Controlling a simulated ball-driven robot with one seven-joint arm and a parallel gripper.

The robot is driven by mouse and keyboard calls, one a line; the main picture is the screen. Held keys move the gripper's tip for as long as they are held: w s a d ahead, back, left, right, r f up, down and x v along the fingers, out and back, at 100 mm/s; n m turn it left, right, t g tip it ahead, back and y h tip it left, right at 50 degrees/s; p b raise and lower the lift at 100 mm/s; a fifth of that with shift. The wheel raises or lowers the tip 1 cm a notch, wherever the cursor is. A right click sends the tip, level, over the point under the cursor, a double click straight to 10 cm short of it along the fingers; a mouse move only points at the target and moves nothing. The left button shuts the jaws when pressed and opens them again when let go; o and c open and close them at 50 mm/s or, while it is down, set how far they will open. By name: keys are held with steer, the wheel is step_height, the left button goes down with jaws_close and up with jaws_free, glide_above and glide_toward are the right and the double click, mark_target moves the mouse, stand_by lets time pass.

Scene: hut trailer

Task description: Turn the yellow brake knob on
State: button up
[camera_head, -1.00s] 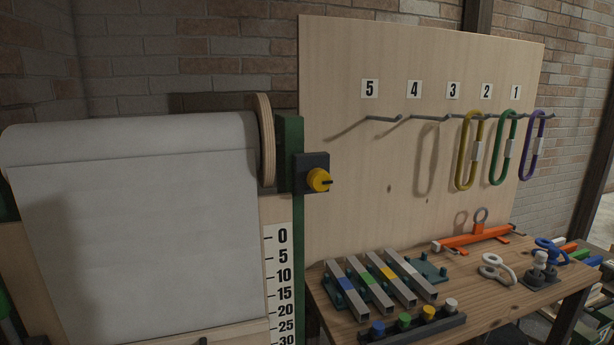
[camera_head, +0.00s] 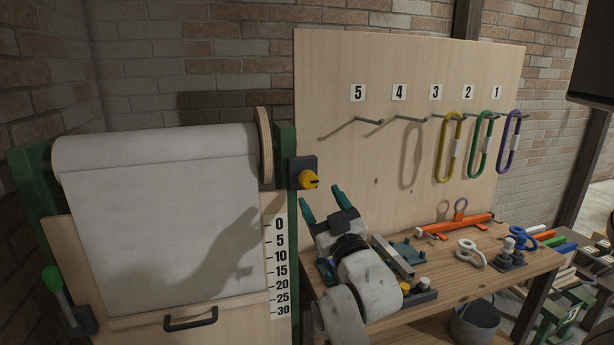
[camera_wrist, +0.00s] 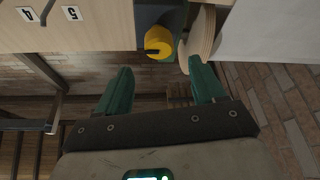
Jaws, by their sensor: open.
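The yellow brake knob (camera_head: 309,180) sits on a dark square block (camera_head: 302,165) on the green post beside the paper roll. Its dark pointer bar points to the right in the head view. In the wrist view the knob (camera_wrist: 159,41) shows beyond the fingertips, upside down, near the top middle. My gripper (camera_head: 322,197) is open and empty, its two green fingers raised just below and right of the knob in the head view. The fingers do not touch the knob; in the wrist view my gripper (camera_wrist: 160,78) has a clear gap between its fingertips.
The paper roll (camera_head: 160,150) and its wooden disc (camera_head: 265,148) stand left of the knob. A pegboard (camera_head: 340,75) with hooks and coloured loops rises behind. The workbench (camera_head: 500,278) below holds metal bars, an orange tool (camera_head: 460,224) and small parts.

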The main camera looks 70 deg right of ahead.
mark_target(310, 181)
steer(key=p+x, duration=0.2)
steer(key=x, duration=0.5)
steer(key=shift+w+d, duration=0.1)
steer(key=shift+w, duration=0.1)
steer(key=c, duration=1)
steer(key=shift+o, duration=0.2)
